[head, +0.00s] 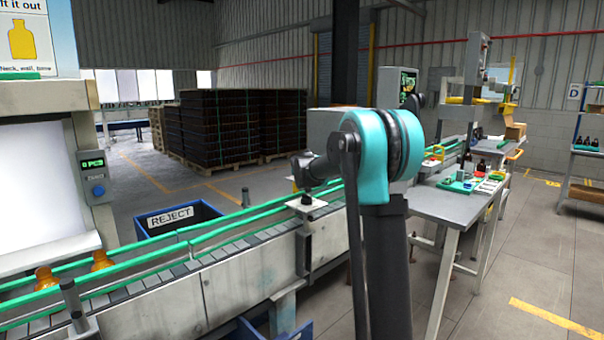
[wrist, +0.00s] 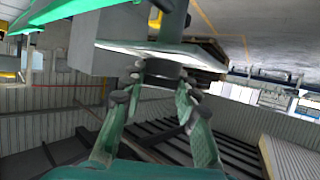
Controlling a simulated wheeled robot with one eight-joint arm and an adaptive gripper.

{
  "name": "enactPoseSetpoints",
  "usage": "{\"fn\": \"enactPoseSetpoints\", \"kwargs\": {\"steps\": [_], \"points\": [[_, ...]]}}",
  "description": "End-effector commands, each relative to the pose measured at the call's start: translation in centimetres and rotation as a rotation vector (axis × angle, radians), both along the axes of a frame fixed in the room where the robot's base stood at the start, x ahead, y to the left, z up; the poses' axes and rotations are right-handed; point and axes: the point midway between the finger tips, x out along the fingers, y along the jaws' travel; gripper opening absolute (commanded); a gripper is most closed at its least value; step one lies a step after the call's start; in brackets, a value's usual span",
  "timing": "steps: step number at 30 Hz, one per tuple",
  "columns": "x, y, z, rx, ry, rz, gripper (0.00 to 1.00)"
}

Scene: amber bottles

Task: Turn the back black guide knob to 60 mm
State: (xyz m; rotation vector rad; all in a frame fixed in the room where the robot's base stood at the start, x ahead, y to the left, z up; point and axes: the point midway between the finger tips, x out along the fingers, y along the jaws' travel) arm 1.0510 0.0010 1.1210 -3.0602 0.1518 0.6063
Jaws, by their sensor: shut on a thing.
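In the wrist view my gripper (wrist: 160,90) has its two teal fingers with dark pads on either side of a round black knob (wrist: 163,70). It is shut on this knob, just beside a pale plate (wrist: 165,50). In the head view a small black knob (head: 306,198) stands on a pale plate (head: 307,205) beside the conveyor rail. My arm covers much of that area, and the fingertips do not show clearly there. I cannot tell whether both views show the same knob. No millimetre scale is readable.
The conveyor (head: 205,265) with green guide rails runs across the left, with amber bottles (head: 103,260) on it. A blue REJECT bin (head: 180,218) stands behind it. A grey table (head: 440,205) with small items stands to the right. The floor at far right is mostly clear.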

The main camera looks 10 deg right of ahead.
Motion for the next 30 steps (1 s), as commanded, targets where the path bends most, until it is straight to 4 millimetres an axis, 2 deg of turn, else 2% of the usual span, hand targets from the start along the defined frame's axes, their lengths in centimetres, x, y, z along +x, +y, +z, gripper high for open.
{"fn": "enactPoseSetpoints", "kwargs": {"steps": [14,30], "points": [[0.01,0.25,-0.06,-0.001,0.002,-0.257,0.01],[0.04,0.16,-0.12,0.001,0.001,-0.695,0.01]]}}
